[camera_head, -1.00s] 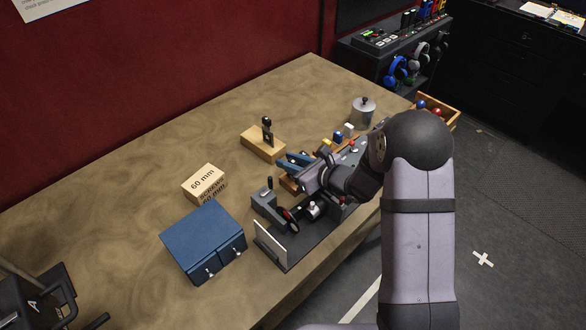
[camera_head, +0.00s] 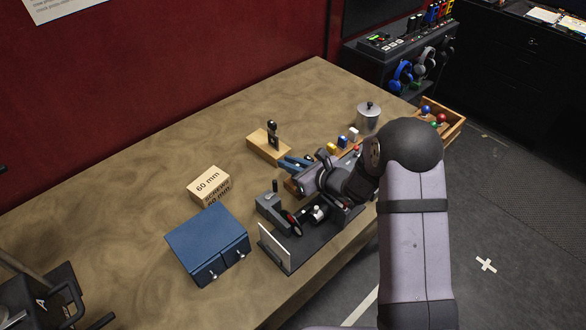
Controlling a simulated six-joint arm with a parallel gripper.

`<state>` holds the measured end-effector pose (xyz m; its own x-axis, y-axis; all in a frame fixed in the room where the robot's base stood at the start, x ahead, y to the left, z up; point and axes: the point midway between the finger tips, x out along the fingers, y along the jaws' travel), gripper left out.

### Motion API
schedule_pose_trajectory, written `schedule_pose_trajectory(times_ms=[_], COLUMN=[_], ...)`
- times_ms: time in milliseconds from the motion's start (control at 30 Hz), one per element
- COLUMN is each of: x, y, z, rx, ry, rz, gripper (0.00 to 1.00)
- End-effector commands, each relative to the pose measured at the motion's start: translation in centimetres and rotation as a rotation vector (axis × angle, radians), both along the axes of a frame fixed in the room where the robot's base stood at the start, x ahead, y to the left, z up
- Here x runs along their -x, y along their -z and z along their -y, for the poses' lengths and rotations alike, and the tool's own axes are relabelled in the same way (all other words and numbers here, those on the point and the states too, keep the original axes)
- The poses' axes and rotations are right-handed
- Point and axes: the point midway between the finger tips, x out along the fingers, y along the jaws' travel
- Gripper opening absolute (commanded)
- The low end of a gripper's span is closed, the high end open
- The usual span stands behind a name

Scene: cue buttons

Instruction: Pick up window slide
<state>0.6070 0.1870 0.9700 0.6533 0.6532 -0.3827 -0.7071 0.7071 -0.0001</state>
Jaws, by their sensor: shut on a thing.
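My gripper (camera_head: 308,182) is low over the right part of the table, beside the dark bench fixture (camera_head: 318,236). My wrist covers its fingertips and whatever lies between them, so I cannot make out the held piece. A black upright piece with a round knob (camera_head: 272,135) stands on a wooden block (camera_head: 264,148) behind my gripper, apart from it. It may be the window slide, but I cannot tell for sure. The fixture carries a white upright panel (camera_head: 274,244), a grey block with a lever (camera_head: 272,207) and a dark round part with red on it (camera_head: 296,222).
A blue box (camera_head: 207,243) and a "60 mm" block (camera_head: 208,185) stand left of the fixture. Blue bars (camera_head: 294,163), small coloured blocks (camera_head: 343,141) and a metal pot (camera_head: 368,115) are behind my wrist. The table's left and back (camera_head: 190,140) are mostly clear.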

Motion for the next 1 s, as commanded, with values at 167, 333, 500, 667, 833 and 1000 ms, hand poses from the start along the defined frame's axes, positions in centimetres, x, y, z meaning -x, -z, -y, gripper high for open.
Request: schedule_pose_trajectory(times_ms=[167, 333, 500, 667, 833, 1000], x=[0.0, 0.0, -0.1, 0.0, 0.0, 0.0], y=[-0.5, -1.5, -3.1, -5.0, -7.3, -9.1], z=[0.0, 0.0, 0.0, 0.0, 0.0, 0.0], rx=[0.0, 0.0, 0.0, 0.0, -0.001, -0.001], ry=[0.0, -0.002, -0.001, -0.001, 0.0, -0.001], rz=[0.001, 0.002, 0.006, 0.006, 0.005, 0.003], gripper=[0.0, 0.0, 0.0, 0.0, 0.0, 0.0])
